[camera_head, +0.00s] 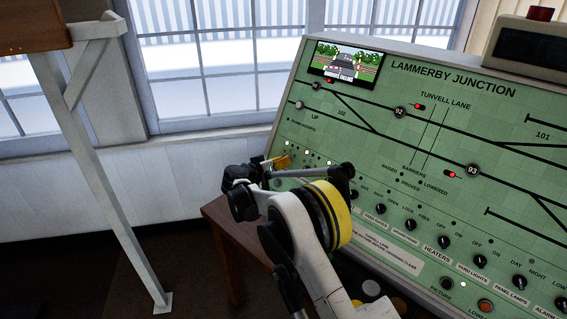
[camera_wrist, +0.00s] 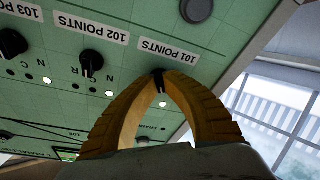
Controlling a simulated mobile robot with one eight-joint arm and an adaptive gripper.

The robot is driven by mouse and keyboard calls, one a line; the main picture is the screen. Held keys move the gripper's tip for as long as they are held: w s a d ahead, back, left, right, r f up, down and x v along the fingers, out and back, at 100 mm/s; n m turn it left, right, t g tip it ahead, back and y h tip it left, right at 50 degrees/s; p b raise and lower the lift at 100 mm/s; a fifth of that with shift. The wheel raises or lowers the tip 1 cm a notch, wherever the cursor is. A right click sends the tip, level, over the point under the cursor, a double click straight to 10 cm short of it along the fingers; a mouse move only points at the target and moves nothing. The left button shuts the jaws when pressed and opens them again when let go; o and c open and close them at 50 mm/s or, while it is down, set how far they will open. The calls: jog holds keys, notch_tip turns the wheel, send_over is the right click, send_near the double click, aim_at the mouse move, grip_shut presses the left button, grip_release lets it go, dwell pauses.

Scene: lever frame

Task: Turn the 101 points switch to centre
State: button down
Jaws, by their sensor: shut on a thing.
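The 101 points switch (camera_wrist: 158,75) is a small black knob on the green panel, beside its white "101 POINTS" label (camera_wrist: 168,50), which appears upside down in the wrist view. My gripper (camera_wrist: 159,83) has its two yellow fingers closed around this knob. The fingers hide much of the knob and its position letters, so I cannot tell which way it points. A white light (camera_wrist: 163,104) shows just below the fingertips. In the head view my gripper (camera_head: 283,162) is at the panel's left edge, and my arm hides the switch.
The 102 points switch (camera_wrist: 91,60) and 103 points switch (camera_wrist: 12,42) lie left of the fingers in the wrist view. The sloping Lammerby Junction panel (camera_head: 400,155) carries several other knobs. A pale wooden post (camera_head: 105,190) stands left, with open floor between.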

jog(key=m+h, duration=0.1)
jog(key=m, duration=0.2)
jog(key=m+b, duration=0.1)
jog(key=m, duration=0.2)
jog(key=shift+w+m+g+h, duration=0.1)
jog(key=shift+m+g+h, duration=0.2)
jog(key=shift+g+h, duration=0.1)
jog(key=shift+a, duration=0.1)
jog(key=c, duration=1.5)
grip_release()
jog(key=v, duration=1.2)
